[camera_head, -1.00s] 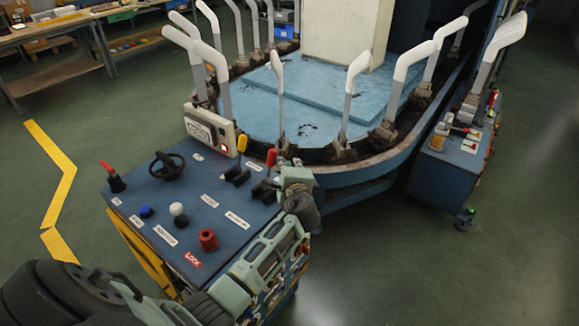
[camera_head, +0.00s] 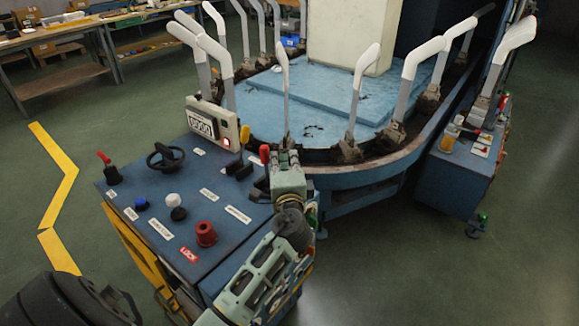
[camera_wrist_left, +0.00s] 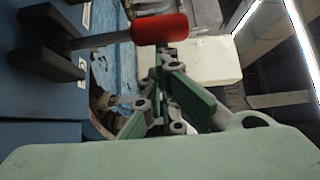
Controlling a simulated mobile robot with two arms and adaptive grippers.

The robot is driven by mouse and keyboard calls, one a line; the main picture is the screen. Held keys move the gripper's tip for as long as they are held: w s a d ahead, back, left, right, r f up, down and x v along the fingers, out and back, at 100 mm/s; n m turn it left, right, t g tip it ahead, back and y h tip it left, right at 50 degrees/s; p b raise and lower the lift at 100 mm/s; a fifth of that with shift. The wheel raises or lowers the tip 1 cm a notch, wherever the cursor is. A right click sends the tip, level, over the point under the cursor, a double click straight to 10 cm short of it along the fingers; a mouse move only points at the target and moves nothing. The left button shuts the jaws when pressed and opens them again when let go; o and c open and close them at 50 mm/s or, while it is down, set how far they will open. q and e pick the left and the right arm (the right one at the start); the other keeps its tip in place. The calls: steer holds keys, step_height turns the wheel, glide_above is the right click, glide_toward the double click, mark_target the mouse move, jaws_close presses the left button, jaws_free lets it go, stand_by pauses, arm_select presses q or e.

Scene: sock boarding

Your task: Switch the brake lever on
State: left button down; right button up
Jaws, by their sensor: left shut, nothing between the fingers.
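The control panel (camera_head: 190,200) has two slotted levers near its back right, one with a yellow handle (camera_head: 244,136) and one with a red handle (camera_head: 264,153). I cannot read which label marks the brake. The red handle (camera_wrist_left: 160,28) also shows in the left wrist view, lying across the top, beyond my fingers. My left gripper (camera_head: 285,158) is shut and empty, just right of the red handle; contact cannot be told. In the left wrist view its green-padded fingers (camera_wrist_left: 163,70) come together below the red handle. My right gripper is out of view.
A red mushroom knob (camera_head: 206,233), a white knob (camera_head: 173,200), a black handwheel (camera_head: 166,156) and a lit display box (camera_head: 212,128) are on the panel. Behind stands a blue machine (camera_head: 325,112) ringed with white sock forms (camera_head: 367,65).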

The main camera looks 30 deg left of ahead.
arm_select(q)
steer(key=shift+s+a, duration=0.2)
steer(key=shift+s, duration=1.3)
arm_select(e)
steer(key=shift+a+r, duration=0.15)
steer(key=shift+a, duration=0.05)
